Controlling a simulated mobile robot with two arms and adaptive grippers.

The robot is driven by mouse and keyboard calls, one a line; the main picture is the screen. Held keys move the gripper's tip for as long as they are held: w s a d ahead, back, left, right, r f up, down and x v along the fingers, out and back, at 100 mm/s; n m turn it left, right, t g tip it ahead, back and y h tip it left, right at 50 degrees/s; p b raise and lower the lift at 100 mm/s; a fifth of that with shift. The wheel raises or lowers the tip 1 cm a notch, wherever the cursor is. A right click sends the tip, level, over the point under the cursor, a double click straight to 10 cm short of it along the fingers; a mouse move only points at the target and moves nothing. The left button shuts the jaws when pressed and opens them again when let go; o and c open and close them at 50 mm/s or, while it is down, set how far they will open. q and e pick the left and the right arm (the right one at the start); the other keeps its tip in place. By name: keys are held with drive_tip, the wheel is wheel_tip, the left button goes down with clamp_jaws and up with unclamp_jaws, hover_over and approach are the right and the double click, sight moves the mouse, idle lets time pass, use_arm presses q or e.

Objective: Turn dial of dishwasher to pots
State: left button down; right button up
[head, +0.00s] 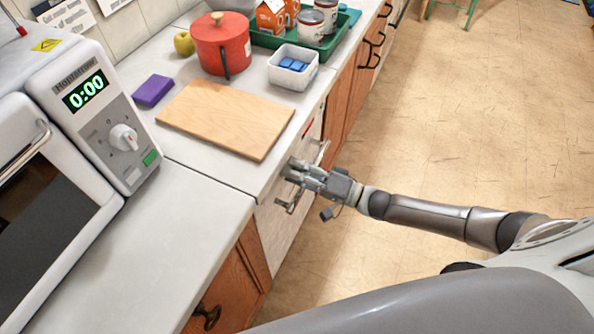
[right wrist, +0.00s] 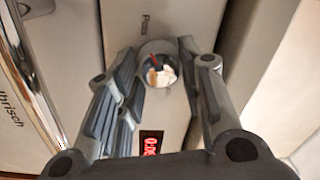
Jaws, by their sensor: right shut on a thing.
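My right gripper (head: 294,170) reaches the top of the front. In the right wrist view its fingers stand on both sides of the dial and are shut on it. A partly hidden label starting "Rin" (right wrist: 144,25) is beside the dial; no "pots" label is readable. In the head view the gripper hides the dial. My left gripper is out of view.
A red display (right wrist: 151,144) is near the dial. The shiny handle bar (right wrist: 22,62) runs beside my fingers. On the counter are a cutting board (head: 225,118), purple sponge (head: 153,90), red pot (head: 221,45), white container (head: 278,80) and microwave (head: 95,125).

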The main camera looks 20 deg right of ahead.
drive_tip(key=o, duration=1)
drive_tip(key=shift+o, duration=0.2)
drive_tip(key=v, duration=1.2)
